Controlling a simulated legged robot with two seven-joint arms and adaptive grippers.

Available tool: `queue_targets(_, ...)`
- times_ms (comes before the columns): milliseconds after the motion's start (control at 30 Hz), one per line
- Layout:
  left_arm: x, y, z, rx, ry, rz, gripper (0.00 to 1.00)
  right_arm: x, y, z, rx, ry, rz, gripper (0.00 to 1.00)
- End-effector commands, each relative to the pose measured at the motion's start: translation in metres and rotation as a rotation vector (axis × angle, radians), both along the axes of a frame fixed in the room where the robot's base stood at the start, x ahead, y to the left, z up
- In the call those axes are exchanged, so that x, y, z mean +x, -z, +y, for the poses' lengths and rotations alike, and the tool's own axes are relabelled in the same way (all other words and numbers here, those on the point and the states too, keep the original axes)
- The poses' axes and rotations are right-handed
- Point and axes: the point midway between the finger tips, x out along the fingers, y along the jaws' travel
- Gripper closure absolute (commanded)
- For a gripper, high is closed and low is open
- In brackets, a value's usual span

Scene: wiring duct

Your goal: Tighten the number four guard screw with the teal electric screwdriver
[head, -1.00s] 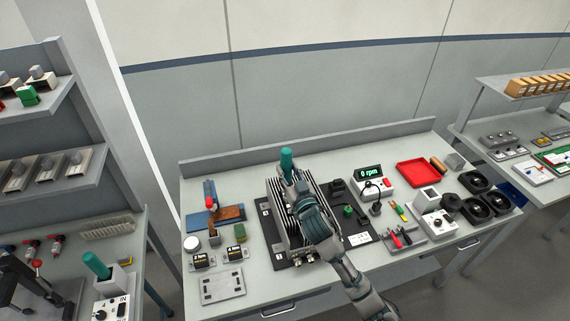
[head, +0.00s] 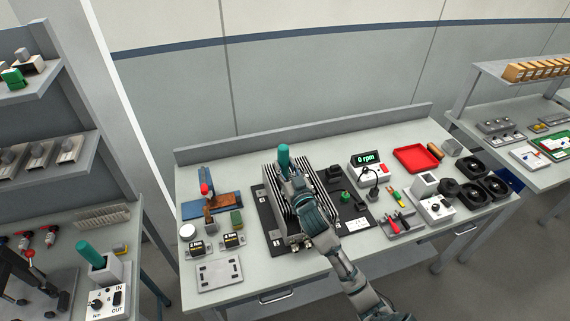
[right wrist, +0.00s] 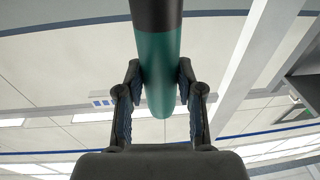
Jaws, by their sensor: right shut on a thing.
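The teal electric screwdriver (head: 284,157) stands roughly upright above a grey finned block (head: 275,215) on the middle bench. My right gripper (head: 290,176) is shut on it. In the right wrist view, the screwdriver's teal and black body (right wrist: 158,60) sits between the two fingers of my right gripper (right wrist: 160,85). The screwdriver's tip is out of sight, and I cannot tell whether it touches a screw. The number four guard screw cannot be made out; my arm and hand cover part of the block. My left gripper is out of view.
The block rests on a dark plate (head: 354,212). A meter (head: 368,165) reading "0 rpm", a red tray (head: 416,158) and several black fans (head: 471,168) lie to the right. Another teal handle (head: 90,254) stands in a holder on the left bench.

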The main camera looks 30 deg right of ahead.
Motion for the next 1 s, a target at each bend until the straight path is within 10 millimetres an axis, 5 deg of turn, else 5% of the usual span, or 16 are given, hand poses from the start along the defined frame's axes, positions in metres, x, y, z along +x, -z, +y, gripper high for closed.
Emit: queue_targets(1000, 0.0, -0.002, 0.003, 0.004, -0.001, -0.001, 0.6, -0.001, 0.002, 0.009, -0.006, 0.0, -0.006, 1.0)
